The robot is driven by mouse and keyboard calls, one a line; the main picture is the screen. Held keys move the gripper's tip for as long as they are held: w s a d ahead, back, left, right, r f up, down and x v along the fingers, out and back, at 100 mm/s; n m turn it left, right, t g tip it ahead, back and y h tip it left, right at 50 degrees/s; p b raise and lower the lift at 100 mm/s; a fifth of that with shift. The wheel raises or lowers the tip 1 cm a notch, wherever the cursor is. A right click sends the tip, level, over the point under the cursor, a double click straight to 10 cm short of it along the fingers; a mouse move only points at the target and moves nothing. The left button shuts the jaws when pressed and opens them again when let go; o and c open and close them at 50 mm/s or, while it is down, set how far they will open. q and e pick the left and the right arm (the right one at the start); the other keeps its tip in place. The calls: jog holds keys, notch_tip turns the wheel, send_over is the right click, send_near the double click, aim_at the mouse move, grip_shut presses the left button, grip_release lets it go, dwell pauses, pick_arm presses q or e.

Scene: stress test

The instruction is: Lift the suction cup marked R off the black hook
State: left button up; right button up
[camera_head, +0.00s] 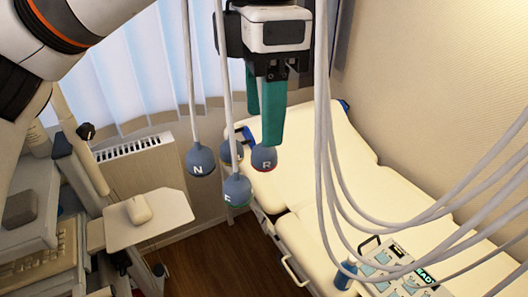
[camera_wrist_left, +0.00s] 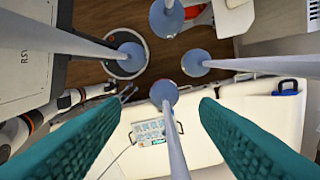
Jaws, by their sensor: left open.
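The suction cup marked R (camera_head: 264,158) is a grey-blue bulb with a reddish rim, hanging near the teal fingertips of my left gripper (camera_head: 264,128). In the left wrist view my left gripper (camera_wrist_left: 160,103) is open. A bulb, probably the R cup (camera_wrist_left: 164,91), shows between and beyond its fingertips, with its pale cable running down between the fingers. I cannot tell whether the fingers touch the cable. The black hook cannot be made out in either view. My right gripper is not in view.
Hanging close by are cup N (camera_head: 201,161), a green-rimmed cup (camera_head: 237,190) and a yellow-rimmed cup (camera_head: 231,152). Several pale cables (camera_head: 325,130) hang to the right. A cream couch (camera_head: 345,185) bears a panel (camera_head: 405,272). A small tray (camera_head: 165,215) with a mouse stands left.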

aim_at(264, 156)
pick_arm(q)
jog(key=shift+f+p, duration=0.4)
jog(key=shift+f, duration=0.15)
jog(key=f, duration=0.1)
jog(key=f+p, duration=0.1)
jog(key=f, duration=0.1)
jog(key=shift+w+f+p, duration=0.3)
jog(key=shift+p, duration=0.05)
jog(key=shift+f, duration=0.35)
jog(key=shift+c, duration=0.8)
jog(key=c, duration=0.7)
